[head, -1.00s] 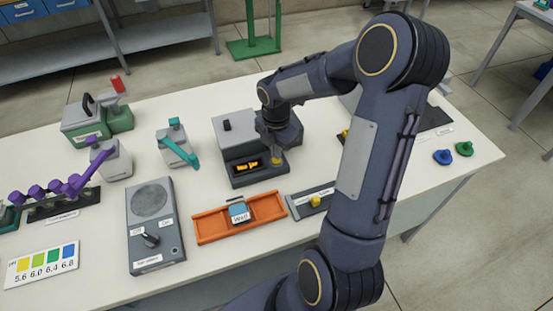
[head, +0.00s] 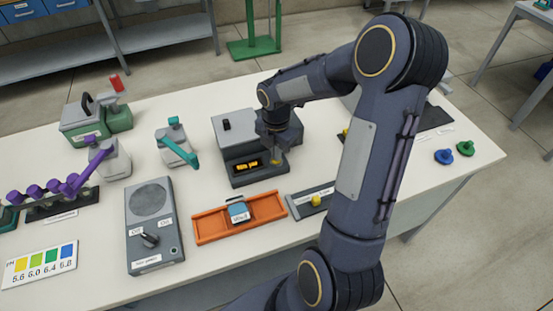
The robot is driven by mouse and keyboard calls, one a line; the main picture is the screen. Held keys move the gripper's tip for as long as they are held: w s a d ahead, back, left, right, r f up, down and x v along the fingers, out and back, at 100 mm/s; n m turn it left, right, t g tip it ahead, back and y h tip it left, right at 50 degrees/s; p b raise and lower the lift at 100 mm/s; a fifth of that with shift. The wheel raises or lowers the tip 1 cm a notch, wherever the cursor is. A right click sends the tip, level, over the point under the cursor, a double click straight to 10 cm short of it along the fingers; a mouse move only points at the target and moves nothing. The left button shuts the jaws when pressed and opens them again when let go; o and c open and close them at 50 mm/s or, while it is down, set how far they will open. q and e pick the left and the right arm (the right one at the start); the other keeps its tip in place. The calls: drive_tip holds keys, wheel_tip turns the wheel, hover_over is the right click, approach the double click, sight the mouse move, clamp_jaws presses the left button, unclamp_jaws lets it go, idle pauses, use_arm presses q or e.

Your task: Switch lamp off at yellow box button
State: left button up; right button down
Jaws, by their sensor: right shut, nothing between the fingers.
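A dark grey box (head: 240,128) with a light grey top stands at the back middle of the table. Its front carries a small dark display with glowing orange marks (head: 247,165). A small yellow part (head: 276,160), which looks like a button, shows at the right of the display. My right gripper (head: 274,152) is shut and points down right at this yellow part; whether it touches it I cannot tell. My right arm covers the right side of the box. My left gripper is not in view.
An orange tray (head: 210,229) with a blue-topped piece and a grey plate with a yellow knob (head: 316,201) lie in front. A grey dial unit (head: 154,210) stands left of the tray. Blue (head: 444,157) and green (head: 465,148) knobs lie at the right.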

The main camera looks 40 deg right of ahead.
drive_tip(key=shift+f, duration=0.4)
idle(0.3)
wheel_tip(320, 180, up, 7)
drive_tip(key=p, duration=0.6)
drive_tip(key=shift+r, duration=0.1)
idle(0.4)
